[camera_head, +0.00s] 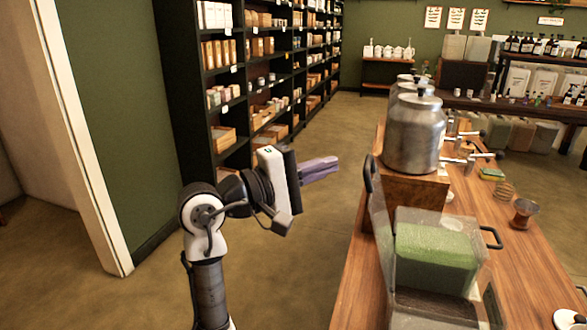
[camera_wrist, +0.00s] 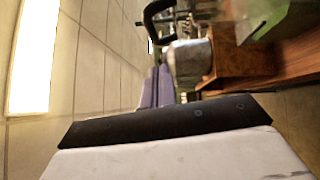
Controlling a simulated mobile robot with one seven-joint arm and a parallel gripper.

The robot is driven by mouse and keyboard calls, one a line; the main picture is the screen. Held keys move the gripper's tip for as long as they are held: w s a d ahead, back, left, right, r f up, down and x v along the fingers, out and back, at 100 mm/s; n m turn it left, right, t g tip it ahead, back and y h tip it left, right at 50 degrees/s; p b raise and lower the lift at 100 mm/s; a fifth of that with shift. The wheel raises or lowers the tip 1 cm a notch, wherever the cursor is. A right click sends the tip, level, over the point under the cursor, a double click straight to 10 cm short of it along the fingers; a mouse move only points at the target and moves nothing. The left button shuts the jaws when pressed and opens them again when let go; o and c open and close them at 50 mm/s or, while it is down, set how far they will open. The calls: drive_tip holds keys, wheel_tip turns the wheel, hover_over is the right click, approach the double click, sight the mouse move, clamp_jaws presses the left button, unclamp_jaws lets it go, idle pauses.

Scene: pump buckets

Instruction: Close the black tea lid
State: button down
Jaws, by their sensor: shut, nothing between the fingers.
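My gripper (camera_head: 336,163) has purple fingers, shut and empty, held in the air left of the counter; the fingers also show in the wrist view (camera_wrist: 160,70). A clear bin with green contents (camera_head: 437,245) stands on the counter. A clear panel (camera_head: 382,222), apparently its raised lid, stands tilted at the bin's left side, with a black handle (camera_head: 368,172) at its top. The handle also shows in the wrist view (camera_wrist: 150,22), beyond my fingertips and apart from them. I cannot read any black tea label.
Metal dispensers (camera_head: 412,138) stand on a wooden base (camera_head: 410,187) behind the bin. The wooden counter (camera_head: 513,262) holds cups and a sponge to the right. Dark shelves (camera_head: 246,110) with boxes stand behind my arm. The floor between shelves and counter is clear.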

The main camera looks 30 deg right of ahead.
drive_tip(key=shift+s+d+r+p, duration=0.15)
drive_tip(key=shift+s+d+p, duration=0.1)
drive_tip(key=shift+s+d, duration=0.45)
drive_tip(key=shift+s+d+r+p, duration=0.1)
drive_tip(key=shift+s+d+p, duration=0.1)
drive_tip(key=shift+s+d, duration=0.45)
drive_tip(key=shift+s+a, duration=0.15)
drive_tip(key=shift+r, duration=0.15)
